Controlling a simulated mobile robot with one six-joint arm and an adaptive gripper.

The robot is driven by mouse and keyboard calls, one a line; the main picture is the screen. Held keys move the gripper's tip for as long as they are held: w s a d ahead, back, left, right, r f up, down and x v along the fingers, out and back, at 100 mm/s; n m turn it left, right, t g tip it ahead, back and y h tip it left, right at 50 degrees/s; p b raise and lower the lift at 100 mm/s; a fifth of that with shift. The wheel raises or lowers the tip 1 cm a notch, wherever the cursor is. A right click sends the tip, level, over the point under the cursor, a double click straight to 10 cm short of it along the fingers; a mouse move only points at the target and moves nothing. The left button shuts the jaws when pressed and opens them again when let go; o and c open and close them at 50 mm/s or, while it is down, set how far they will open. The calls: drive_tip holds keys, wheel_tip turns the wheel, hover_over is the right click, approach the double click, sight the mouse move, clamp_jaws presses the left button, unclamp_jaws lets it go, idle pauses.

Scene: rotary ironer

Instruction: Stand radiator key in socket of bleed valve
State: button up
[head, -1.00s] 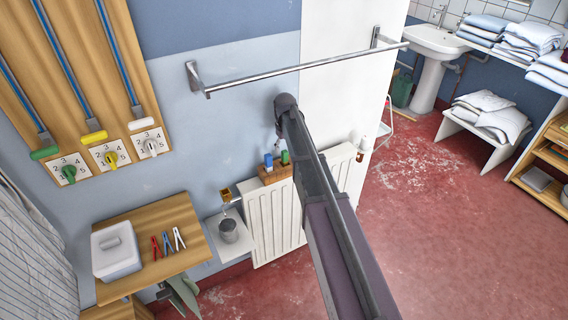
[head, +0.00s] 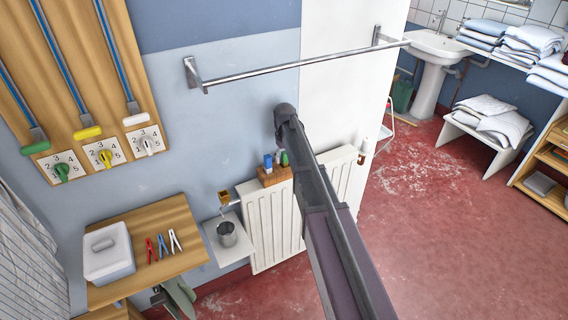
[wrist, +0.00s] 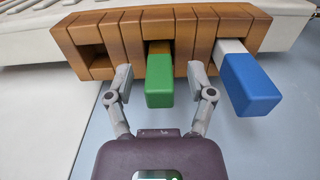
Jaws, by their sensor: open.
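A wooden rack (head: 272,178) sits at the top of the white radiator. It holds a green-handled tool (wrist: 160,85) and a blue-handled tool (wrist: 250,85); both also show small in the head view. I cannot tell from the pictures which is the radiator key, as the parts inside the rack are hidden. My gripper (wrist: 160,78) is open, its fingers apart on either side of the green handle, not visibly closed on it. A small brass fitting (head: 224,197) at the radiator's left end looks like the bleed valve; its socket is too small to make out.
A metal cup (head: 227,234) stands on a small white shelf below the brass fitting. A metal rail (head: 290,69) crosses the wall above. A wooden shelf (head: 185,225) at left holds a white box (head: 108,255) and coloured pegs. Red floor lies open at right.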

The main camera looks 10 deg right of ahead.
clamp_jaws()
drive_tip(key=shift+r, duration=0.15)
idle(0.4)
wheel_tip(320, 180, up, 3)
drive_tip(key=p, duration=0.3)
drive_tip(key=s+a+r+p, duration=0.1)
drive_tip(key=s+a+p, duration=0.1)
drive_tip(key=s, duration=1.3)
drive_tip(key=shift+s+a+r, duration=0.35)
drive_tip(key=shift+a, duration=0.35)
